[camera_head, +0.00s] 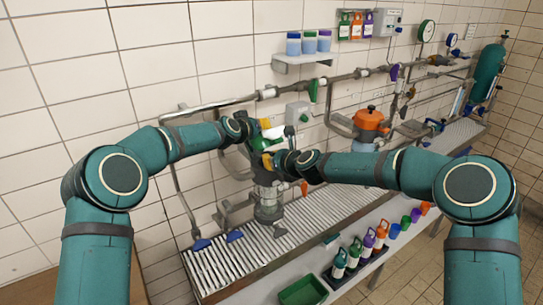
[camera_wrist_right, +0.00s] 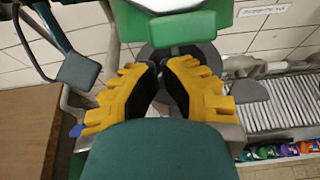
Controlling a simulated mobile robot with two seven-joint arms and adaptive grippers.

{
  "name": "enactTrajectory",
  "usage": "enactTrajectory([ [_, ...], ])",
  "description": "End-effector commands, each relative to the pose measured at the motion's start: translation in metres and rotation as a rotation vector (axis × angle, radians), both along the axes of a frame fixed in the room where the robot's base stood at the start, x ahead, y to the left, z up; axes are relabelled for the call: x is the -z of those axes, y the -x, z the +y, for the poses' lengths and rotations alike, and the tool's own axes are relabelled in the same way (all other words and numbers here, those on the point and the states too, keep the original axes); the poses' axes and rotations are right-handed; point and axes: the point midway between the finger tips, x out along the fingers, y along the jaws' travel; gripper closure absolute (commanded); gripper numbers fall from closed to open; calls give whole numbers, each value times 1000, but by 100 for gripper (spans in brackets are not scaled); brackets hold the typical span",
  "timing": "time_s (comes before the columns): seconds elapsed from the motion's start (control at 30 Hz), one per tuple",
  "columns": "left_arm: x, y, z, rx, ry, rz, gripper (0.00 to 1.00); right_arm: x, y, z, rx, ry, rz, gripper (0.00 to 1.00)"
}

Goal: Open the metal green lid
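A green and white piece that looks like the metal green lid (camera_head: 273,134) is in the middle of the head view, above a grey metal vessel (camera_head: 268,207) on the slatted bench. My left gripper (camera_head: 264,127) is at its upper left, with yellow on its fingers; its opening is hidden. My right gripper (camera_head: 276,162) is just below the green piece. In the right wrist view, its yellow fingers (camera_wrist_right: 160,72) have black pads close together, just below a green block (camera_wrist_right: 180,28) and in front of a dark round part. I cannot tell whether the pads hold anything.
An orange-topped vessel (camera_head: 369,122) stands further right on the slatted bench (camera_head: 330,206). Pipes (camera_head: 222,104) run along the tiled wall behind. Several bottles (camera_head: 368,240) and a green tray (camera_head: 303,291) are on the front ledge. A shelf (camera_head: 301,58) holds jars above.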

Motion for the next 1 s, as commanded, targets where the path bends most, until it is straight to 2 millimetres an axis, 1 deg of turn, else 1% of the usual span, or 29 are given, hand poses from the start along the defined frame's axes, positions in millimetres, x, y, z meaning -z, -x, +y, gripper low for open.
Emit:
enactTrajectory([
  [0.03,-5,0,-2,1,4,-7,100,-4,-1,2,-2,1,-2,100],
  [0.2,-4,0,-2,1,5,-5,100,-8,-4,3,1,0,-2,100],
  [0.5,-4,0,-2,2,4,-5,100,-8,-4,3,0,0,-1,100],
  [0.73,-3,0,-2,3,3,-4,100,-20,-10,8,0,0,-2,100],
  [1.0,-4,1,-4,6,4,-4,100,-24,-11,10,-1,-3,-5,100],
])
